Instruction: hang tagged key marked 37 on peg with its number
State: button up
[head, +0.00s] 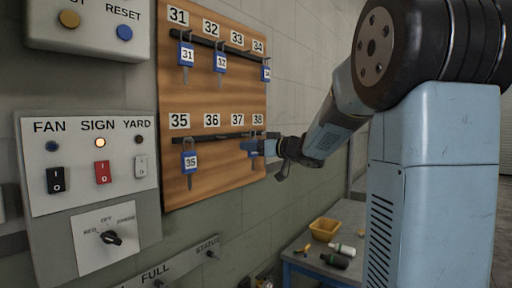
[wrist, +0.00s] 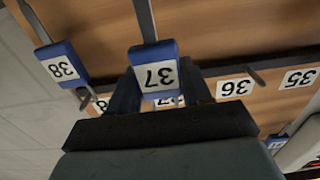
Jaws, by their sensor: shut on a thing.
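A blue tag marked 37 (wrist: 153,76) is between the dark fingers of my gripper (wrist: 160,92), shut on it, in the wrist view, which is upside down. Its metal key (wrist: 145,18) extends from the tag's far edge. In the head view my gripper (head: 262,147) is at the lower right of the wooden key board (head: 220,182), below the number 37 label (head: 238,120) and 38 label (head: 257,119). The fingers partly cover the 37 label in the wrist view. I cannot tell whether the tag's ring touches a peg.
A blue tag marked 38 (wrist: 61,65) hangs close beside my gripper. Tag 35 (head: 190,162) hangs lower left; tags 31 (head: 187,55), 32 (head: 220,62) and 34 (head: 266,73) hang on the upper row. A switch panel (head: 90,190) is left, a table (head: 300,268) below right.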

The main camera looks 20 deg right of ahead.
jog(key=shift+w+a+f, duration=0.25)
jog(key=shift+w+a, duration=0.25)
jog(key=shift+w, duration=0.1)
jog(key=shift+w+a+f, duration=0.2)
jog(key=shift+w+a, duration=0.25)
jog(key=shift+w, duration=0.15)
jog(key=shift+f, duration=0.1)
jog(key=o, duration=1.1)
